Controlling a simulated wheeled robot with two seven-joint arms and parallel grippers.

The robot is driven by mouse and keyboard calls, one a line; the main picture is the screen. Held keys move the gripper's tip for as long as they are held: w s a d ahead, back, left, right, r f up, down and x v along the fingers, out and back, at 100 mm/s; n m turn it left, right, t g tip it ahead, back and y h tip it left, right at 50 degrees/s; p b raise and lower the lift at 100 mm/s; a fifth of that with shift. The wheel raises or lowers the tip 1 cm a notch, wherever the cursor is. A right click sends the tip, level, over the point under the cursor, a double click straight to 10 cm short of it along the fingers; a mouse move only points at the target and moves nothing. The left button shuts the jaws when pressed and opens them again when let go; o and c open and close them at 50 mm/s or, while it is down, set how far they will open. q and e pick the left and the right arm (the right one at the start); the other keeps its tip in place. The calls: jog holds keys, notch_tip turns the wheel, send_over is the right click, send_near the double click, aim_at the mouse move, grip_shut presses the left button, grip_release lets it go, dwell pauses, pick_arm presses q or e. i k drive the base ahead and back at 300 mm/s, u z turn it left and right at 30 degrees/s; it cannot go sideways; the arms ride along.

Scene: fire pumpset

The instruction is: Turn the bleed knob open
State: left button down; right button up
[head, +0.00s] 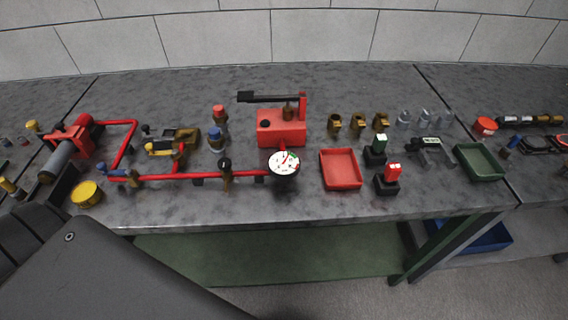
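I cannot tell for sure which part is the bleed knob. A small dark knob on a brass stem (225,172) stands on the red pipe (160,177), left of a round white gauge (284,163). A red box-shaped unit (283,130) behind the gauge has a small black round part (264,124) on its front and a black lever (268,97) on top. A blue-handled fitting (120,173) sits at the pipe's left end. Whether any of these is open is too small to tell. Neither gripper shows.
A red tray (341,169) and a green tray (479,161) lie on the grey bench. A red motor (70,141) is at left. The bench's back strip is clear.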

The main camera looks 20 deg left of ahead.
aim_at(225, 164)
jog(key=u, duration=1.5)
jog(key=k, duration=1.15)
jog(key=z, duration=1.2)
